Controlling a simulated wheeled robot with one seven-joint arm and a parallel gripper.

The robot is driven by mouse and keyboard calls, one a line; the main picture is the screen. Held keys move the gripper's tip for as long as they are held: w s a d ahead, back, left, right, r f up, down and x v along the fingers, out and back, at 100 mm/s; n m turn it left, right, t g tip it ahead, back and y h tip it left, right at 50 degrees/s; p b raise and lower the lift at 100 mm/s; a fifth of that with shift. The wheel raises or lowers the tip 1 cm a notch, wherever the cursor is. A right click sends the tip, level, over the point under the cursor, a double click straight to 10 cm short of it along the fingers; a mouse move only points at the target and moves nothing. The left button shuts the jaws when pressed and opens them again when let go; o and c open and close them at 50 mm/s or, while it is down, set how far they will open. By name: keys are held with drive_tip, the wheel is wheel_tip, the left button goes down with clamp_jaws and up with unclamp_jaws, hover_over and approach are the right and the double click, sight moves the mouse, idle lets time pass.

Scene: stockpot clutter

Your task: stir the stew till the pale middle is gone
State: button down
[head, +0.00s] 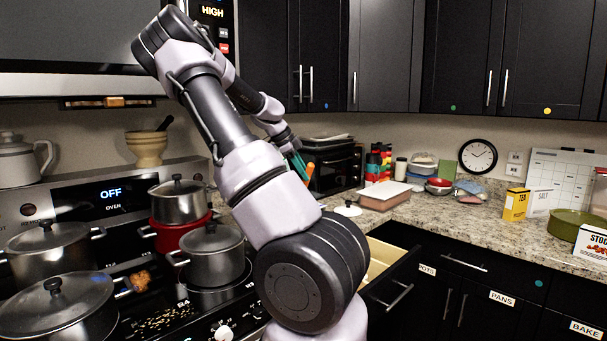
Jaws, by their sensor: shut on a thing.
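The stew and its pale middle do not show in the head view. A dark lidded pot (212,253) stands at the front right of the stove. Two more lidded pots, one at the back left (50,255) and one at the front left (58,308), stand at the left. My arm crosses the middle, and its wrist reaches down behind its nearer links. My gripper's jaws are hidden there. A teal and an orange piece show just below the wrist; I cannot tell whether they are held.
A white lid (347,209) lies on the counter right of my arm. An open drawer (385,262) juts out below it. A baking tray (384,196) sits farther back. Boxes and a green pan (575,222) stand at the right. The counter between is mostly clear.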

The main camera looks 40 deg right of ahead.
drive_tip(key=shift+r, duration=2.35)
